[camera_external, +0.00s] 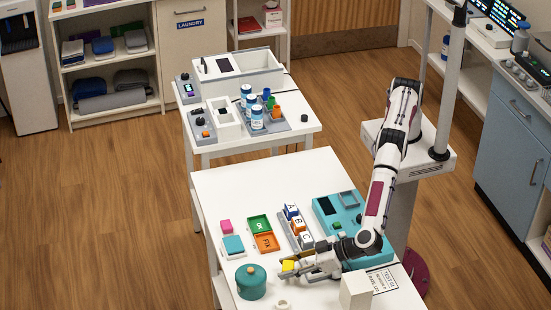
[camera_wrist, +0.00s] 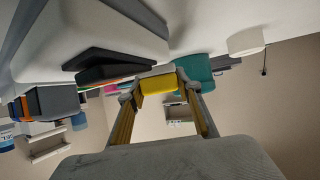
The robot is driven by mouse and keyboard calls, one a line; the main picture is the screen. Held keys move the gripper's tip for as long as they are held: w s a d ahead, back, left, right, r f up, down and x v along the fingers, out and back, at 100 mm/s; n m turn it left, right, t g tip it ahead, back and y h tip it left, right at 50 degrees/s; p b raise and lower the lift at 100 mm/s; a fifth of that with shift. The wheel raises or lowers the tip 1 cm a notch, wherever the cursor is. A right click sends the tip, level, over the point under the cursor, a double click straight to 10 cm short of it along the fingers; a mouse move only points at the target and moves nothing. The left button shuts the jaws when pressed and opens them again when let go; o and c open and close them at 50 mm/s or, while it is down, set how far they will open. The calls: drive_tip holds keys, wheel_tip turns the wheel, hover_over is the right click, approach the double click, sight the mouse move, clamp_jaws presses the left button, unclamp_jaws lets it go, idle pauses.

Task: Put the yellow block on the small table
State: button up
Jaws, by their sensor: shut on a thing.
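The yellow block (camera_external: 289,266) is between the fingertips of my gripper (camera_external: 292,267), which is shut on it. In the wrist view the block (camera_wrist: 158,86) shows between the two fingers of my gripper (camera_wrist: 158,90). The block is over the front part of a white table (camera_external: 215,185), to the right of a teal lidded pot. I cannot tell whether it touches the tabletop. A second white table (camera_external: 308,129) stands behind. The pictures do not make clear which one is the small table.
The teal pot (camera_external: 251,283), white ring (camera_external: 283,304) and white box (camera_external: 356,291) are near my gripper. Green and orange trays (camera_external: 264,242), lettered blocks (camera_external: 298,225) and a teal device (camera_external: 327,208) lie behind. The rear table carries bottles (camera_external: 257,117) and bins (camera_external: 238,70).

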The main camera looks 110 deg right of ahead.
drive_tip(key=shift+f, duration=0.95)
drive_tip(key=shift+f, duration=0.15)
drive_tip(key=o, duration=1)
drive_tip(key=shift+s+r, duration=0.1)
drive_tip(key=shift+r, duration=0.15)
drive_tip(key=v, duration=1.1)
drive_tip(key=shift+s+a+r, duration=0.1)
drive_tip(key=shift+s+a, duration=0.1)
drive_tip(key=shift+s, duration=0.1)
